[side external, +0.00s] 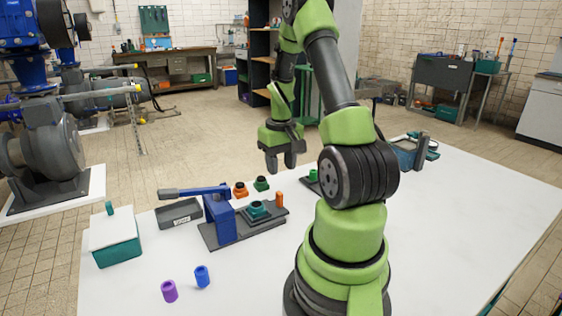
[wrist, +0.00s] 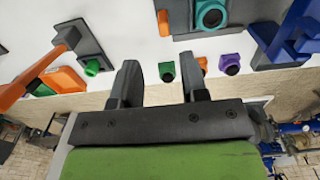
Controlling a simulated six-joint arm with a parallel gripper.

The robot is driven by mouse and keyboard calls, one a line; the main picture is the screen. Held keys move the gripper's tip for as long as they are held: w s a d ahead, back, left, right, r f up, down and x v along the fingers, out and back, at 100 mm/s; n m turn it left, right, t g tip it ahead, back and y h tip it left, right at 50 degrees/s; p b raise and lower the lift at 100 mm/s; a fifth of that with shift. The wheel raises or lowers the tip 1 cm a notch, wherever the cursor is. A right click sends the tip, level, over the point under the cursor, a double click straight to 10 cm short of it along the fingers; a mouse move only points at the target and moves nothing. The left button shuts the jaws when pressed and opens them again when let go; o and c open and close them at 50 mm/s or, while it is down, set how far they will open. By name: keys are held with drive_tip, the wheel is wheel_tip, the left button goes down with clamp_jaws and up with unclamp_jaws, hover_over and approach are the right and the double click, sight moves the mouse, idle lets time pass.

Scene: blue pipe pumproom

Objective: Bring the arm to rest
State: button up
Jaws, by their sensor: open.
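My gripper (side external: 282,165) hangs above the white table (side external: 470,215), in the side view just behind the fixture. Its two fingers point down and stand apart, with nothing held between them. In the wrist view my gripper (wrist: 163,85) also shows open, with only small parts on the table beyond the fingers. My green and grey arm stands in front and hides part of the table behind it. The small orange part (side external: 240,190) and small green part (side external: 262,183) sit on the table below and left of my gripper, apart from it.
A blue lever clamp (side external: 219,215) stands on a dark plate beside a teal part (side external: 258,210) and orange post (side external: 279,200). A grey tray (side external: 180,214), teal box (side external: 117,245), purple cylinder (side external: 169,291) and blue cylinder (side external: 202,276) lie left. The table's right side looks mostly clear.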

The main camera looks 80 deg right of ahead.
drive_tip(key=shift+r, duration=0.35)
drive_tip(key=shift+w+a+r, duration=0.2)
drive_tip(key=shift+w+r, duration=0.05)
drive_tip(key=w+a+r+n+t+h, duration=0.1)
drive_tip(key=w+a+r+t, duration=0.15)
drive_tip(key=a+r, duration=0.4)
drive_tip(key=w+a+r+n+t, duration=0.1)
drive_tip(key=w+a+r, duration=0.2)
drive_tip(key=a+r, duration=0.35)
drive_tip(key=s+a+r+n+t+y, duration=0.1)
drive_tip(key=s+a+r+t, duration=0.1)
drive_tip(key=a, duration=0.5)
drive_tip(key=s+a+r+n+t+y, duration=0.1)
drive_tip(key=s+a+r+n+y, duration=0.1)
drive_tip(key=s+a, duration=0.3)
drive_tip(key=a+r, duration=0.1)
drive_tip(key=a, duration=0.1)
drive_tip(key=shift+s+a+t, duration=0.15)
drive_tip(key=shift+a+t, duration=0.2)
drive_tip(key=shift+a, duration=0.05)
